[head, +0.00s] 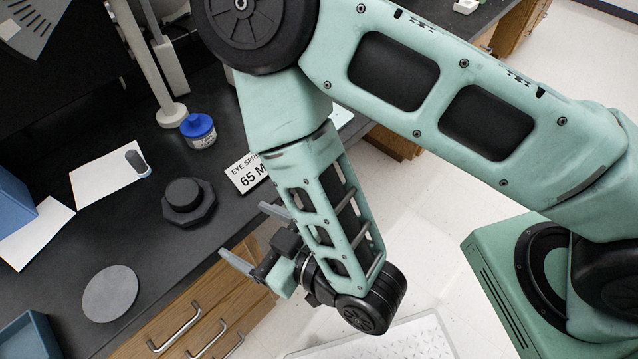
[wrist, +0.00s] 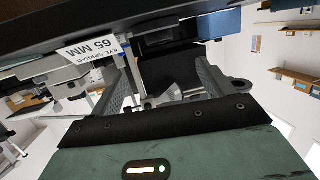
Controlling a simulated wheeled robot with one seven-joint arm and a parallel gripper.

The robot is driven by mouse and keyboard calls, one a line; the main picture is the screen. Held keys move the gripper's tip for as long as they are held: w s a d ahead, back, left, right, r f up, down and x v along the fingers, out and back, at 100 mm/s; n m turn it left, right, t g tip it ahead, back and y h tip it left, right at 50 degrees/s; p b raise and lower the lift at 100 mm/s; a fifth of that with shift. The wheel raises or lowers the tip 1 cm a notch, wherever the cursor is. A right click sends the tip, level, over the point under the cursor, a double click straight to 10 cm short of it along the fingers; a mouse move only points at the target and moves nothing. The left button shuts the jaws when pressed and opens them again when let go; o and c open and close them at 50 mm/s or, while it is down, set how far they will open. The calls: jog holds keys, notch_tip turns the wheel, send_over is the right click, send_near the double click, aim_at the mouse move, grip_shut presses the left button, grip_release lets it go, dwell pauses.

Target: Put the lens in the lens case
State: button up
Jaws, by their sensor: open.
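A dark, stepped round piece on an octagonal base (head: 188,200) stands on the black counter; I cannot tell whether it is the lens, its case or something else. A flat grey disc (head: 110,293) lies nearer the counter's front edge. A blue open-topped box (head: 30,338) is cut off at the lower left. None is clearly recognisable as the lens or lens case. My gripper (head: 250,236) is open and empty by the counter's front edge, right of the octagonal piece and apart from it. In the wrist view its spread fingers (wrist: 163,85) have nothing between them.
A white sign (head: 252,175) reading "65 MM" stands near my gripper. A blue-lidded jar (head: 198,131) and a stand's post (head: 160,85) are behind. A small grey cylinder (head: 137,163) is on white paper (head: 100,180). Wooden drawers (head: 190,320) are below the counter.

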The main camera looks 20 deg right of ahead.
jog(key=w+a+r+g+h, duration=0.2)
jog(key=w+g, duration=0.1)
jog(key=s+d+r+g+h, duration=0.2)
jog(key=d+r+g+h, duration=0.2)
jog(key=d, duration=0.5)
notch_tip(320, 180, up, 4)
jog(key=shift+d+f+g+h, duration=0.15)
jog(key=shift+g+h, duration=0.15)
jog(key=shift+g, duration=0.8)
jog(key=shift+o, duration=0.4)
jog(key=s+d+r+m+g+h, duration=0.1)
jog(key=s+d+r+g+h, duration=0.1)
jog(key=s+d+r, duration=0.3)
jog(key=d+h, duration=0.1)
jog(key=d, duration=0.3)
jog(key=shift+s+d+r+h, duration=0.25)
jog(key=shift+r+h, duration=0.05)
jog(key=shift+r, duration=0.1)
